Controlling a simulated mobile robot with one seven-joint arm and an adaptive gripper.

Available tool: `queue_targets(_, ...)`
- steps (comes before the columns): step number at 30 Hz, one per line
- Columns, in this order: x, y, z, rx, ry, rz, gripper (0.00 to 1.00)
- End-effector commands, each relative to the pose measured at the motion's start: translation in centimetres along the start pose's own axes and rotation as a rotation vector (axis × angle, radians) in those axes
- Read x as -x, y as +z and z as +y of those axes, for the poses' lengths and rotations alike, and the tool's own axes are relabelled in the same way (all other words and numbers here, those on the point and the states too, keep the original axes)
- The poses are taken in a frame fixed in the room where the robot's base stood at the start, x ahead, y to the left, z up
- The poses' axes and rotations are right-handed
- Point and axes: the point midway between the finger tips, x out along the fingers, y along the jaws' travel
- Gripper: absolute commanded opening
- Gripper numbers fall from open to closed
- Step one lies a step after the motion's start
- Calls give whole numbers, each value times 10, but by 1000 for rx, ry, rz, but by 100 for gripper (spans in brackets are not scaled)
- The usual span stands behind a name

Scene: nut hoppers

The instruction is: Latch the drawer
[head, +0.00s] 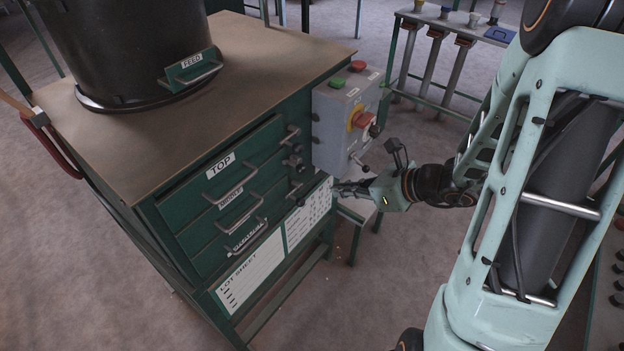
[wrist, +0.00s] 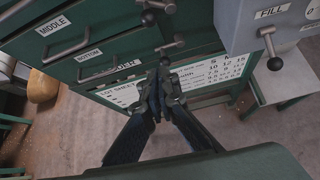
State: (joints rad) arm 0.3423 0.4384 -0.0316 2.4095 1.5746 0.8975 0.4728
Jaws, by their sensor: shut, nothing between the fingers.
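The green cabinet holds a stack of drawers: the top drawer (head: 205,178), the middle drawer (head: 222,212) and the bottom drawer (head: 250,237), each with a bar handle. The fronts look about flush, but I cannot tell whether each is fully shut. Small metal latch levers (head: 292,161) sit along the drawers' right side. In the wrist view a lower latch lever (wrist: 168,47) shows just beyond my fingertips. My gripper (head: 340,188) is shut and empty, in front of the cabinet's right part. It also shows in the wrist view (wrist: 157,78), apparently not holding the lever.
A grey control box (head: 335,127) with buttons and a red knob juts out right of the drawers, close above my gripper. A FILL lever (wrist: 268,45) hangs from it. A black feed hopper (head: 130,45) stands on the cabinet. A lot sheet (head: 250,270) is below the drawers.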

Motion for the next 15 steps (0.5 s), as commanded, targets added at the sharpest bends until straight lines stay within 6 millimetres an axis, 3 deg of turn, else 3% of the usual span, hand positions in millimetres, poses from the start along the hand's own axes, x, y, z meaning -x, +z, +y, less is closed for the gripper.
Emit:
queue_targets(8, -6, 0, 0, 2, 2, 0, 0)
queue_targets(15, -44, 0, 2, 1, 6, 1, 0)
